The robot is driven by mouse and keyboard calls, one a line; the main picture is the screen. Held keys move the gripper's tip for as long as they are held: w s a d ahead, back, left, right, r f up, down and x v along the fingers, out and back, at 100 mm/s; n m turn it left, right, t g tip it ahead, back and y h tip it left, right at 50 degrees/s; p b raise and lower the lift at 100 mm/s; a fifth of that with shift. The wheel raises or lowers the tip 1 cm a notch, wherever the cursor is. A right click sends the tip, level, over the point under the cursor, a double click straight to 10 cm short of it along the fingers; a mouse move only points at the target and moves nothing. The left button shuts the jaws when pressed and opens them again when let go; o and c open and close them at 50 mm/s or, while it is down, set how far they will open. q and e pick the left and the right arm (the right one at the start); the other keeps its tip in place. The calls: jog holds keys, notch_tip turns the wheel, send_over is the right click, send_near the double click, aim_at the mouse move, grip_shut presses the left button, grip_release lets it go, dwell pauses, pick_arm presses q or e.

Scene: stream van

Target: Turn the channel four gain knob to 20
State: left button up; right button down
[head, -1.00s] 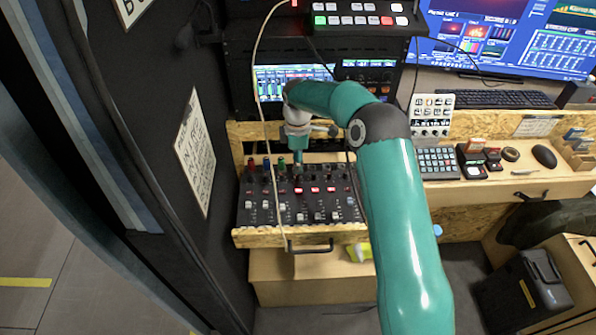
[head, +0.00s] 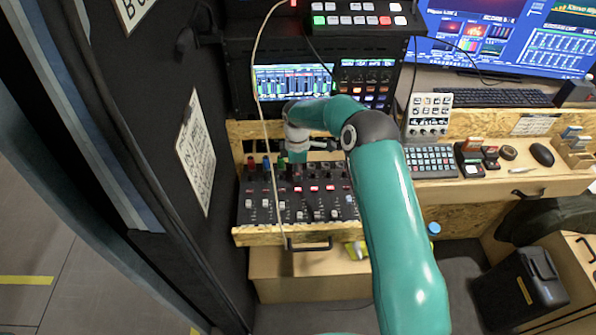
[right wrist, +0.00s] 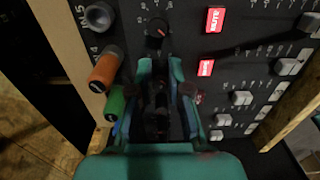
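The black audio mixer (head: 318,212) lies on a wooden shelf, with rows of knobs, lit red buttons and faders. My right gripper (head: 297,166) points down at its upper knob rows, right of the green plug, and covers the knobs there. In the right wrist view my right gripper (right wrist: 161,78) has its fingers on either side of a dark knob (right wrist: 158,88) in line with the orange plug (right wrist: 106,70), marked 4. Whether they touch it is not clear. The knob above (right wrist: 157,32), by the IN 5 socket, has a red pointer. My left gripper is not in view.
Red (head: 251,165) and blue (head: 266,164) plugs stand near the green plug (right wrist: 115,102) at the mixer's back edge. A pale cable (head: 257,75) hangs across the mixer. A rack (head: 240,80) stands behind, and a dark wall panel is at left.

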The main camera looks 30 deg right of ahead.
dwell(0.3)
jog(key=m+b, duration=0.3)
jog(key=shift+f+m, duration=0.1)
jog(key=shift+m, duration=0.2)
jog(key=m+b, duration=0.1)
jog(key=m, duration=0.1)
jog(key=shift+m+b, duration=0.3)
jog(key=shift+b, duration=0.1)
jog(key=m+b, duration=0.1)
jog(key=m, duration=0.1)
jog(key=shift+m, duration=0.4)
jog(key=m+b, duration=0.1)
jog(key=m, duration=0.3)
jog(key=shift+m, duration=0.3)
jog(key=shift+r+m+b, duration=0.2)
jog(key=shift+m+b, duration=0.5)
jog(key=shift+m, duration=1.5)
jog(key=c, duration=1.1)
grip_release()
